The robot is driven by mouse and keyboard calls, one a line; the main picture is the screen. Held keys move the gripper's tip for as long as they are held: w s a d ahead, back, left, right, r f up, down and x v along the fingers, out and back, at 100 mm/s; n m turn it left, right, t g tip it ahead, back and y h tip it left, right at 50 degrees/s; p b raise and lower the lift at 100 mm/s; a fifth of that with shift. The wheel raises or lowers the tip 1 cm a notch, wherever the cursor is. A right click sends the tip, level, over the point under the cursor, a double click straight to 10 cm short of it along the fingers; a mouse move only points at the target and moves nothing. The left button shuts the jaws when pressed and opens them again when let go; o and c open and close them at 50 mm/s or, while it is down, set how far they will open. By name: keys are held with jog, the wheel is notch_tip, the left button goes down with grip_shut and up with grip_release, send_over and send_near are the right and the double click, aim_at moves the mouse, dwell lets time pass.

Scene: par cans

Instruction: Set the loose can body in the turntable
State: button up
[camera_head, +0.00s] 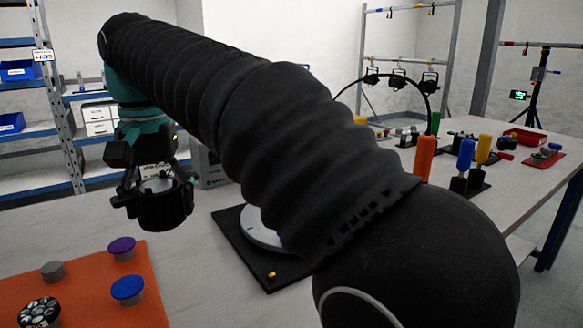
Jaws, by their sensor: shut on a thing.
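My gripper (150,178) hangs at the left of the view and is shut on a black cylindrical can body (166,207). It holds the can body up in the air, with the can's open top rim showing between the fingers. The turntable is a pale disc (252,229) on a black square base (228,224). It lies on the table, to the right of the gripper in the picture. My arm hides much of the disc and base, so I cannot see what stands there. A small yellow piece (271,274) is on the base's front part.
An orange mat (85,290) at front left bears blue (127,288), purple (122,245) and grey (52,269) knobs and a round black part (38,312). Coloured-handled tools, including an orange one (425,157), stand at the right. A red tray (525,137) lies farther back.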

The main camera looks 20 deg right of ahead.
jog(key=w+d+m, duration=0.1)
jog(key=w+d, duration=0.1)
jog(key=d, duration=0.5)
jog(key=w+d+m, duration=0.1)
jog(key=w+d, duration=0.2)
jog(key=d, duration=0.5)
jog(key=w+d+f+m+p, duration=0.1)
jog(key=w+d, duration=0.2)
jog(key=d, duration=0.5)
jog(key=shift+w, duration=0.25)
jog(key=shift+d+f, duration=0.2)
jog(key=shift+f+b, duration=1.9)
jog(key=shift+f, duration=0.85)
jog(key=shift+s+f, duration=0.15)
jog(key=shift+f, duration=0.1)
jog(key=o, duration=1.3)
jog(key=shift+c, duration=0.2)
jog(key=shift+r, duration=0.2)
